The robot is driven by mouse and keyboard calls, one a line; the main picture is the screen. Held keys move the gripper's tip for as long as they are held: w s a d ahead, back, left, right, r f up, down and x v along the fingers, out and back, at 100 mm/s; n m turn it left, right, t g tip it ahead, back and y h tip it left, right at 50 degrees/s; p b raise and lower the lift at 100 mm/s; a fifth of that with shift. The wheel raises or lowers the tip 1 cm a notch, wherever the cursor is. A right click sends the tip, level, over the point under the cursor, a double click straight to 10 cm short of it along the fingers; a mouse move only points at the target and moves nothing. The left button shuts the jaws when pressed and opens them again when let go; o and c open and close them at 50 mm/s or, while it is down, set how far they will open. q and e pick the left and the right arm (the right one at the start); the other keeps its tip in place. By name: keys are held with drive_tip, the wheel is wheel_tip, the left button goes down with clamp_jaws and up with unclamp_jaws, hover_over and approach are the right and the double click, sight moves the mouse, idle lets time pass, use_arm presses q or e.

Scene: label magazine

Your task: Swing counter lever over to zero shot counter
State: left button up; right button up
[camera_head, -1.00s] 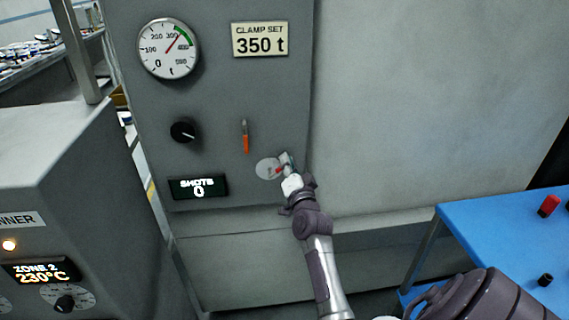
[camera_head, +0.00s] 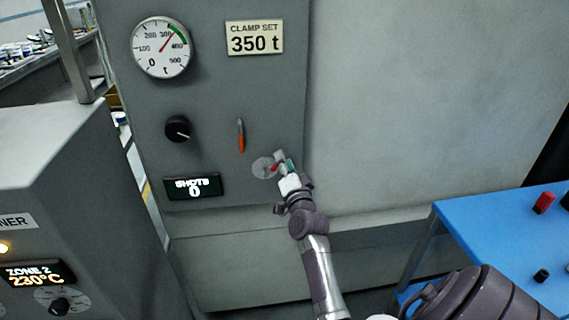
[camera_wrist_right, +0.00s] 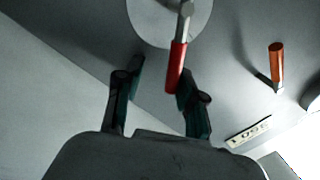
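The counter lever (camera_head: 273,169) has a red grip and a metal shaft on a pale round plate (camera_head: 261,167), low on the grey machine panel. In the right wrist view the lever (camera_wrist_right: 178,62) points down into the space between the two fingers, close to the right-hand finger. I cannot tell if it touches. My right gripper (camera_head: 283,162) is at the plate; its fingers (camera_wrist_right: 160,75) stand apart around the red end. My left gripper is not in view.
An orange-handled lever (camera_head: 240,136) hangs above the plate; a black knob (camera_head: 178,129) is to its left. A gauge (camera_head: 160,47) and a "350 t" sign (camera_head: 255,38) are higher up. A blue table (camera_head: 500,235) stands at the right.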

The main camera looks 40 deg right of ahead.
drive_tip(key=v, duration=1.2)
idle(0.4)
